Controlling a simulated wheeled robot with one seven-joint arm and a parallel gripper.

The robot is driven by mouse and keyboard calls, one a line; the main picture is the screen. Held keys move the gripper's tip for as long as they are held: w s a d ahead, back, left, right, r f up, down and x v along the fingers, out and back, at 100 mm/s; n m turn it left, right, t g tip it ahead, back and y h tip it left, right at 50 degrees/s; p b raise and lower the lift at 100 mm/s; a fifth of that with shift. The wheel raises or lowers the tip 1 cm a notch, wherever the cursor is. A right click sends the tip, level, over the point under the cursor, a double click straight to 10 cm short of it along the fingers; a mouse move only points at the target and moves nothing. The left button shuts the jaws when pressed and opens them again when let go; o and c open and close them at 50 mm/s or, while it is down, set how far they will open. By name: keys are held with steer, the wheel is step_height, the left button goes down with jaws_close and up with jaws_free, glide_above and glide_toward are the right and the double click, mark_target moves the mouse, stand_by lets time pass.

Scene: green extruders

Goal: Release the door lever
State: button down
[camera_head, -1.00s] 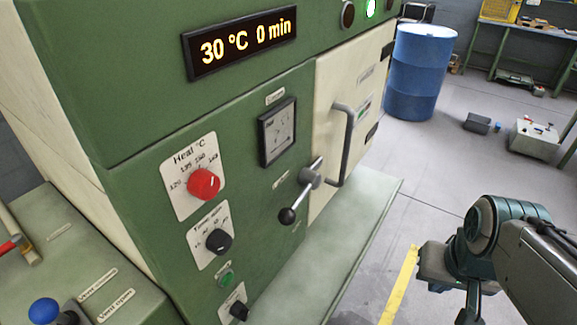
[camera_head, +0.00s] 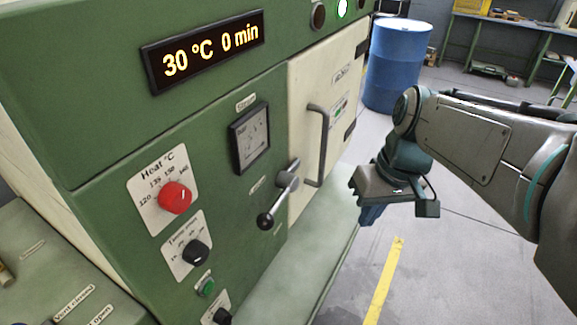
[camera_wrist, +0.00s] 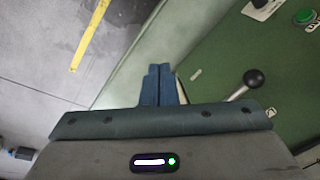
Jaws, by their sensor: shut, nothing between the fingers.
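The door lever (camera_head: 276,203) is a grey metal rod with a black ball end, on the green front panel beside the cream door (camera_head: 305,130). It slants down to the left from its pivot, which sits at the door's left edge. The lever's ball end also shows in the wrist view (camera_wrist: 254,78), right of my fingers; part of the rod is hidden by my gripper's body. My gripper (camera_head: 370,215) is right of the lever and in front of the door, apart from both. Its blue fingers (camera_wrist: 158,84) are shut together and empty.
A grey vertical door handle (camera_head: 321,145) sticks out from the door. Red heat knob (camera_head: 174,197) and black timer knob (camera_head: 195,252) are left of the lever. A green ledge (camera_head: 300,270) runs below.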

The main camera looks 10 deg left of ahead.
mark_target(270, 214)
steer(key=w+a+r+n+g+y+p, duration=0.1)
steer(key=w+a+r+n+g+y, duration=0.2)
steer(key=w+a+r+n, duration=0.4)
steer(key=a+r+n+g, duration=0.1)
steer(key=a+r, duration=0.1)
steer(key=a, duration=0.1)
steer(key=shift+a+r, duration=0.15)
steer(key=x, duration=0.9)
steer(key=p+x, duration=0.1)
steer(key=x, duration=0.4)
steer(key=shift+s+a+r, duration=0.1)
steer(key=shift+a+r, duration=0.05)
steer(key=shift+a, duration=0.15)
steer(key=shift+y, duration=0.3)
